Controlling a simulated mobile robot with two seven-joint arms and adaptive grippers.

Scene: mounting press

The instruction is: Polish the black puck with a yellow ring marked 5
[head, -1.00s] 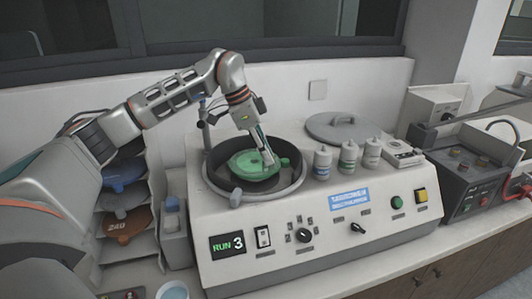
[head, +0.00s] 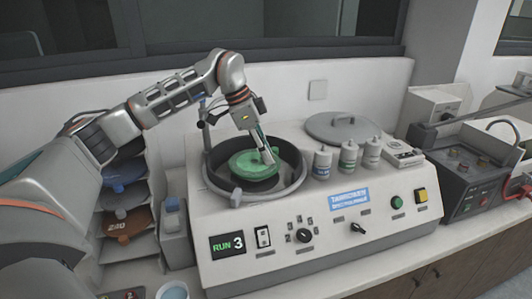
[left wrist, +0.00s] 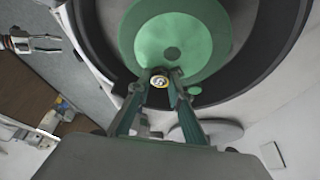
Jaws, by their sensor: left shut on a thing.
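My left gripper (head: 267,157) reaches down into the bowl of the polishing machine (head: 300,235), over a green polishing disc (head: 245,165). In the left wrist view its fingers are shut on a small round puck (left wrist: 158,82) with a yellowish ring and a pale centre. The puck is at the green disc (left wrist: 180,35), near its edge; whether it touches cannot be told. Its number is not readable. The machine's display (head: 232,244) reads RUN 3. What looks like my right gripper (left wrist: 45,44) shows small at the left of the wrist view, fingers apart.
Three bottles (head: 348,157) stand on the machine right of the bowl, with a grey lid (head: 342,127) behind. A rack with discs, one orange (head: 128,225), stands left. A grey control unit (head: 470,160) stands right. The bowl rim (head: 298,180) surrounds the gripper.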

